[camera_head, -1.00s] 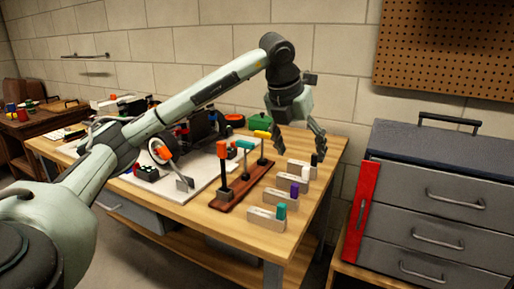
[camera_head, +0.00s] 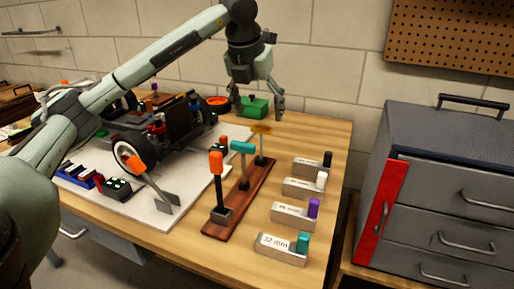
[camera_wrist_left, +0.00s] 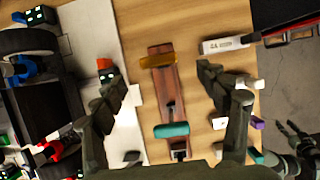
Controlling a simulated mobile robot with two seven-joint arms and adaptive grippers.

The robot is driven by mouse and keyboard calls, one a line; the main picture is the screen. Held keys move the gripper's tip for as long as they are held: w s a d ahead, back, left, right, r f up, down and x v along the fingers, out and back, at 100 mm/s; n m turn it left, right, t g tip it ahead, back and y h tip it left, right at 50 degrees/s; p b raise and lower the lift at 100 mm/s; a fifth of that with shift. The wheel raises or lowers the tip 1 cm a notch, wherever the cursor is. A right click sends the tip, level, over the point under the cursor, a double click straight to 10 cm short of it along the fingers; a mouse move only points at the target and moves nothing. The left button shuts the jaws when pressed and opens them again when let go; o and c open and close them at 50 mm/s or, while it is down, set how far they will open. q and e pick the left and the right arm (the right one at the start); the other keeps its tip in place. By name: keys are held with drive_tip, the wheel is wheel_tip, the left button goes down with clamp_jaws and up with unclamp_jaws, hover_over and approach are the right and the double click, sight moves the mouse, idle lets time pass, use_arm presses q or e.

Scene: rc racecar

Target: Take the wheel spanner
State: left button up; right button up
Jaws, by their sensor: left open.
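Three upright tools stand in a row on a dark red-brown wooden rack (camera_head: 214,229). One has an orange handle (camera_head: 216,163), one a teal T-shaped handle (camera_head: 242,147) and one a yellow T-shaped handle (camera_head: 261,129). I cannot tell which is the wheel spanner. My left gripper (camera_head: 260,113) is open and empty, above the far end of the rack, pointing down. In the left wrist view, the yellow handle (camera_wrist_left: 158,60) lies between its spread fingers (camera_wrist_left: 162,78), and the teal handle (camera_wrist_left: 171,130) is nearer the wrist. Part of what looks like my right gripper shows at the lower right there.
Several metal blocks with coloured pieces, including a teal one (camera_head: 303,242), line the table's right side. A model car (camera_head: 165,130) stands on a white board (camera_head: 150,211) at left. A green box (camera_head: 254,107) sits behind the gripper. A grey drawer cabinet (camera_head: 440,190) stands at right.

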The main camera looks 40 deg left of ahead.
sight(261, 126)
use_arm(q)
drive_tip(key=x, duration=0.6)
drive_tip(key=shift+w+a+f+p, duration=0.2)
drive_tip(key=shift+p, duration=0.2)
drive_tip(key=shift+w+f, duration=0.1)
drive_tip(key=shift+f, duration=0.15)
drive_tip(key=c, duration=1.4)
use_arm(e)
drive_tip(key=shift+s+f, duration=0.25)
drive_tip(key=shift+f, duration=0.55)
